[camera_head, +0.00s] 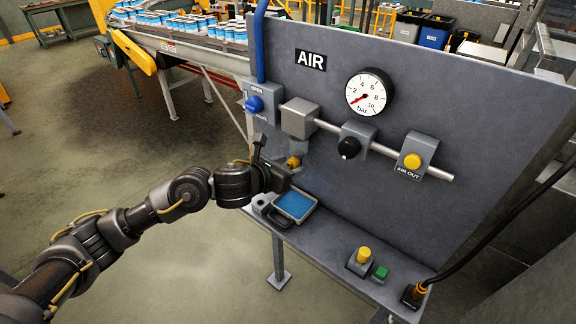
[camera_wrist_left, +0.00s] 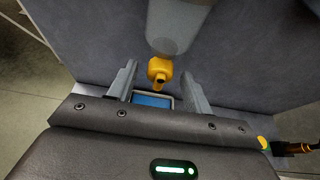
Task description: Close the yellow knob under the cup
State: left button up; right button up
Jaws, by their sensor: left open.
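The yellow knob (camera_head: 294,162) sits at the bottom of a see-through cup (camera_head: 290,146) that hangs under a grey block on the panel. In the left wrist view the yellow knob (camera_wrist_left: 159,72) hangs below the pale cup (camera_wrist_left: 178,28), its narrow tip pointing down. My left gripper (camera_head: 276,164) is open beside the knob. In the left wrist view my left gripper's fingers (camera_wrist_left: 159,70) appear on either side of the knob, apart from it, with nothing held. In the head view the gripper partly hides the cup and knob area. My right gripper is not in view.
A blue-topped tray (camera_head: 295,205) lies on the shelf below. A blue knob (camera_head: 254,104), a gauge (camera_head: 369,92), a black knob (camera_head: 349,147) and a yellow button (camera_head: 412,160) are on the panel. A yellow button (camera_head: 364,254) and green button (camera_head: 381,272) stand on the shelf.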

pick_arm(q)
jog(key=c, duration=0.9)
jog(key=shift+n+h, duration=0.4)
jog(key=shift+n, duration=0.1)
jog(key=shift+c, duration=0.4)
jog(key=o, duration=1)
jog(key=v, duration=1.1)
jog(key=shift+w+r, duration=0.1)
jog(key=shift+r, duration=0.05)
